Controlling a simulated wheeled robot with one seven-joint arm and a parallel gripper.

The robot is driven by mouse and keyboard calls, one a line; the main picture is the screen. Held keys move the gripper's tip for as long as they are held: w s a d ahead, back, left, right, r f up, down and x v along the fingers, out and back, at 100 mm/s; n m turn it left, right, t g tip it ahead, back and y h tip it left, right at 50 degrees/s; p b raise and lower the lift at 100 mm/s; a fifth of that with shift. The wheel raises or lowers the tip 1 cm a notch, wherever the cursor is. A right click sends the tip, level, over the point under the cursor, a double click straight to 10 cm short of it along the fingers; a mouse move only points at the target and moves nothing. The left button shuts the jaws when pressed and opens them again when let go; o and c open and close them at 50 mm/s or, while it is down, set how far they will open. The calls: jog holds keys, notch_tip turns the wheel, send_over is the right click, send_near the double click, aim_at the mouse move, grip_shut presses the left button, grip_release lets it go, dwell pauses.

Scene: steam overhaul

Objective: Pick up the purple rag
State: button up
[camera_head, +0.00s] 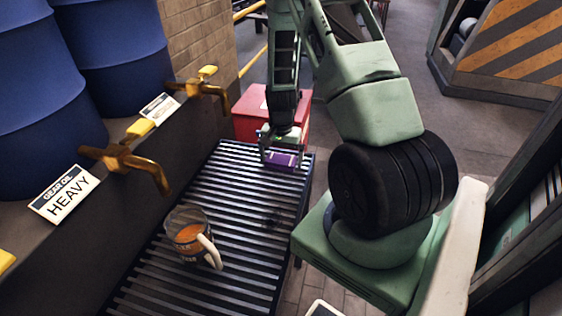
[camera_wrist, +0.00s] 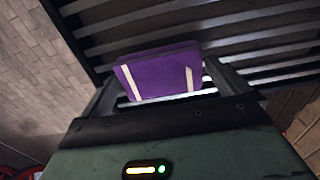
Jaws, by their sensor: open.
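The purple rag (camera_head: 281,160) lies folded on the far end of the slatted metal bench (camera_head: 200,220). In the wrist view the rag (camera_wrist: 160,74) is a flat purple block with pale stripes near its ends. My gripper (camera_head: 281,153) is right above and around it, pointing down. In the wrist view one finger of my gripper (camera_wrist: 163,88) is on each side of the rag. The fingers are apart, and I cannot tell whether either touches the rag.
A glass mug (camera_head: 190,236) with orange-brown contents stands on the near part of the bench. A red box (camera_head: 262,112) stands beyond the far end. Blue barrels (camera_head: 40,95) and brass taps (camera_head: 128,163) line the left wall. The bench between mug and rag is clear.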

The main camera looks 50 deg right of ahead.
aim_at(281, 158)
jog(key=shift+f, duration=0.2)
jog(key=c, duration=0.9)
notch_tip(281, 158, up, 10)
jog(key=shift+r, duration=0.1)
jog(key=shift+o, duration=1)
